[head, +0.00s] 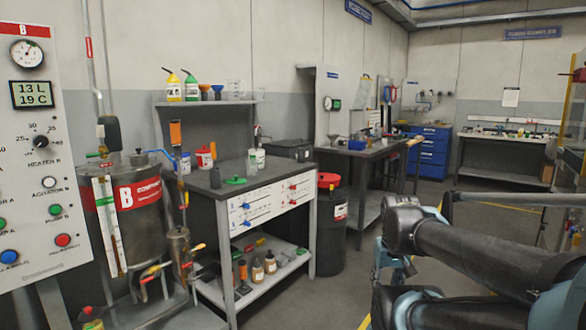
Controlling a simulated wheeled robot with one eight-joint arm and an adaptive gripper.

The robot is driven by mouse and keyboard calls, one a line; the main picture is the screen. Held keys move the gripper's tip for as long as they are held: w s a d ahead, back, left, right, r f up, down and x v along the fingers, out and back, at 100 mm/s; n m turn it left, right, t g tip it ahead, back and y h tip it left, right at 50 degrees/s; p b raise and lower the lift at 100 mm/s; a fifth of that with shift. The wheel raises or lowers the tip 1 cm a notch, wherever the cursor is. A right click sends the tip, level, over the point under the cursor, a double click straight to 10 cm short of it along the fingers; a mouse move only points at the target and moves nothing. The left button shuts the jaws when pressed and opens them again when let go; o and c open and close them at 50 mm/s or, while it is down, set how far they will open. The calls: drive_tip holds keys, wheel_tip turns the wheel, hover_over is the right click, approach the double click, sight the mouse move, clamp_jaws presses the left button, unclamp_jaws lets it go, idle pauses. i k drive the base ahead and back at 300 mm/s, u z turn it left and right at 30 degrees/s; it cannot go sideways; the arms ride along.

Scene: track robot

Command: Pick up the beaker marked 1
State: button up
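I cannot make out a beaker marked 1. Faint clear vessels (234,88), possibly beakers, stand at the right of the grey wall shelf (212,102); any marking is too small to read. A pale container (257,158) stands on the dark workbench top below, near its back edge; I cannot tell if it is a beaker. My arm crosses the lower right, and my gripper is not in view.
A steel tank (128,240) marked B and a control panel (40,150) stand at the left. A black bin with a red lid (329,181) stands right of the workbench. Further benches (362,150) and blue drawers (428,155) are behind. Some floor (350,290) is clear.

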sight(251, 163)
drive_tip(key=z, duration=0.2)
drive_tip(key=i, duration=1.05)
drive_tip(key=u, duration=0.55)
drive_tip(key=i, duration=0.55)
drive_tip(key=u, duration=0.4)
